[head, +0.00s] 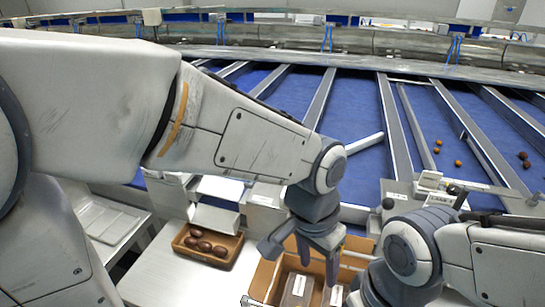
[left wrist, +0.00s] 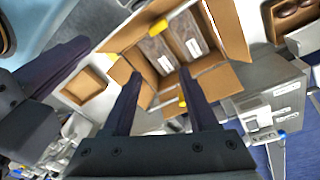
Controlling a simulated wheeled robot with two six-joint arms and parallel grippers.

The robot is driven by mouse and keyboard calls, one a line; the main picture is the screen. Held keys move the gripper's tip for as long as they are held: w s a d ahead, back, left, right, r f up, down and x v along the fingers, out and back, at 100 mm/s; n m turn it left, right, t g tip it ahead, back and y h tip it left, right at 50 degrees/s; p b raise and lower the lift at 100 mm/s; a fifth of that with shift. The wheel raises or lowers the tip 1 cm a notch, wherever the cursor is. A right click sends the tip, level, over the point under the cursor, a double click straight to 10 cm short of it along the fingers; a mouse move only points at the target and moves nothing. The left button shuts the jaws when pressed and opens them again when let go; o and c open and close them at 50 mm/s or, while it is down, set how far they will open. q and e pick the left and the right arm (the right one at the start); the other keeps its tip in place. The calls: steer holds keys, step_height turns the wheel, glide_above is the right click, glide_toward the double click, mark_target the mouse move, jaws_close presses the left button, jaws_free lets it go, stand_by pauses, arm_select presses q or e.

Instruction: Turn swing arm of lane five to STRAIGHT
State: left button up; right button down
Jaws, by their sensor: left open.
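A pale metal swing arm (head: 365,143) stands slanted across a blue lane, just beyond my left wrist. A thinner bar (head: 416,125) runs along the lane to its right. A small plate (head: 440,199) at that lane's front end bears a LANE label; its number is too small to read, so I cannot tell which arm is lane five's. My left gripper (head: 302,252) is open and empty, pointing down above an open carton, short of the lanes. Its two fingers also show apart in the left wrist view (left wrist: 163,100). My right gripper (head: 374,290) is partly hidden at the bottom edge.
The open carton (head: 262,284) holds two labelled packs. A brown tray (head: 222,262) of dark dates lies on the white table (head: 160,262). Metal dividers (head: 398,130) separate the blue lanes (head: 300,92); yellow and dark dates lie on the right lanes.

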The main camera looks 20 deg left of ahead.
arm_select(q)
steer(key=w+a+r+n+t, duration=0.1)
steer(key=w+a+n, duration=0.15)
steer(key=w, duration=0.85)
steer(key=w+a+r+n+t, duration=0.1)
steer(key=w+a+r, duration=0.15)
steer(key=w, duration=0.85)
steer(key=w+a+f+n+t, duration=0.1)
steer(key=w+a+n+t, duration=0.15)
steer(key=w+a, duration=0.9)
steer(key=shift+g+y, duration=0.3)
steer(key=shift+g, duration=0.05)
steer(key=p+x, duration=0.1)
steer(key=x, duration=0.4)
steer(key=w+p+x, duration=0.1)
steer(key=p+x, duration=0.1)
steer(key=x, duration=0.2)
steer(key=shift+w+f, duration=0.15)
steer(key=shift+w, duration=0.05)
steer(key=shift+w+f, duration=0.2)
steer(key=shift+f, duration=0.35)
jaws_close()
